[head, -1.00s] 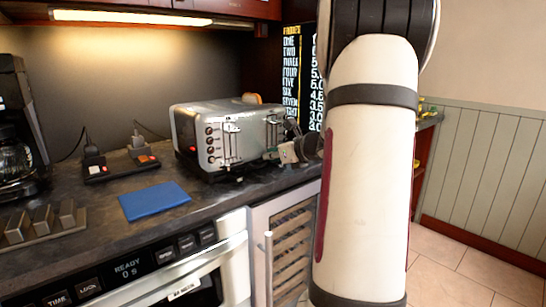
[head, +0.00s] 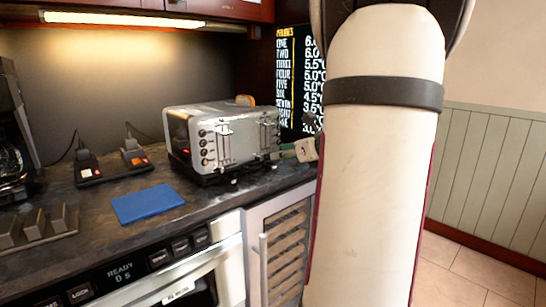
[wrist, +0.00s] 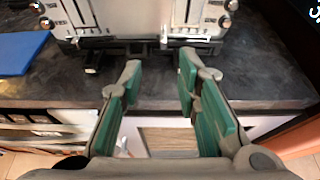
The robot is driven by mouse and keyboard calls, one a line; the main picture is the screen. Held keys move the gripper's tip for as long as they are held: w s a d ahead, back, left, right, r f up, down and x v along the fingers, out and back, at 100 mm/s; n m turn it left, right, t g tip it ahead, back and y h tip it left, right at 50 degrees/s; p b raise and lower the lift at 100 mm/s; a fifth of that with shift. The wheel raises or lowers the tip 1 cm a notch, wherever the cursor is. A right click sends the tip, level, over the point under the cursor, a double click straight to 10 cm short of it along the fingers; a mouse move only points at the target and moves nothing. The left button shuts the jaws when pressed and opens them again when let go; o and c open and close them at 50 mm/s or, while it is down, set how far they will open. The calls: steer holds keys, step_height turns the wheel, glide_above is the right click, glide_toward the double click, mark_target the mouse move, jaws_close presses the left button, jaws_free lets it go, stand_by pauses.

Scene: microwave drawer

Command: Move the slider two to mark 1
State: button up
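A silver toaster (head: 222,138) stands on the dark counter, with knobs and vertical slots on its front. It also shows at the top of the wrist view (wrist: 140,16). Small levers stick out low on its front. In the wrist view one dark lever (wrist: 92,69) is left of my fingers, and another lever (wrist: 163,43) is near the middle. Which is slider two, and any mark numbers, I cannot tell. My gripper (wrist: 159,78) is open and empty, its green-padded fingers pointing at the toaster front. In the head view my gripper (head: 289,152) is beside the toaster's right end, partly hidden by my arm.
A blue mat (head: 147,203) lies on the counter left of the toaster. Two switch boxes (head: 88,170) and a coffee maker (head: 12,150) stand further left. An oven (head: 180,280) is under the counter. A lit text board (head: 298,80) is behind the toaster.

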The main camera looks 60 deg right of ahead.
steer(key=shift+v, duration=1.45)
